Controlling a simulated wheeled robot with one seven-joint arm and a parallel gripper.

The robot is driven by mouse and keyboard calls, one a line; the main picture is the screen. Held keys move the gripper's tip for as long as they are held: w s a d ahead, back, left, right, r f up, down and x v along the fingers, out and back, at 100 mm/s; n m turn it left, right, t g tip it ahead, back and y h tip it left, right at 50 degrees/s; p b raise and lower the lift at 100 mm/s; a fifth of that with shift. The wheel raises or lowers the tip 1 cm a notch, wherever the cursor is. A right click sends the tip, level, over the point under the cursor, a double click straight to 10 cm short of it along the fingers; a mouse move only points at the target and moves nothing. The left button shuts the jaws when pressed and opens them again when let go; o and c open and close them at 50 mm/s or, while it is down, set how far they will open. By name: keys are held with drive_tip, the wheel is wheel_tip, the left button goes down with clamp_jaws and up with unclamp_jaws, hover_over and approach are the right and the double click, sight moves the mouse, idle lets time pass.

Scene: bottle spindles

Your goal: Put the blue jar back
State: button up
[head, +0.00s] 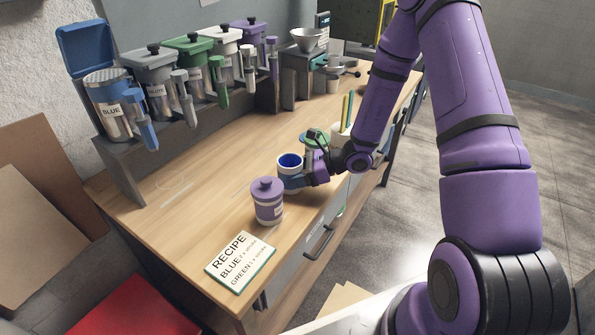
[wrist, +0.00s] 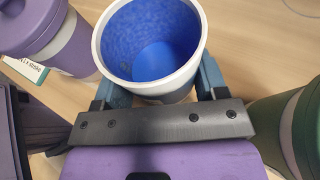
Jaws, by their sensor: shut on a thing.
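The blue jar (head: 290,163) is in my gripper over the wooden counter, beside a lidded purple jar. In the wrist view the jar (wrist: 190,88) is open at the top, with a white rim and blue inside. My gripper (head: 307,172) is shut on its sides; the two blue-grey fingers show in the wrist view (wrist: 158,98) on either side of it. The jar looks upright. I cannot tell whether its base touches the counter (head: 215,180). A faint ring outline (head: 170,181) and a pale strip mark the counter at left.
The purple jar (head: 267,203) stands close at left, the green-lidded jar (head: 312,137) close behind my gripper. A recipe card (head: 240,262) lies near the front edge. Several labelled dispensers, including the blue one (head: 108,105) with its lid raised, line the back. The counter's left part is clear.

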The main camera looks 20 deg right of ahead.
drive_tip(key=shift+f, duration=0.15)
drive_tip(key=o, duration=1.1)
drive_tip(key=shift+o, duration=0.2)
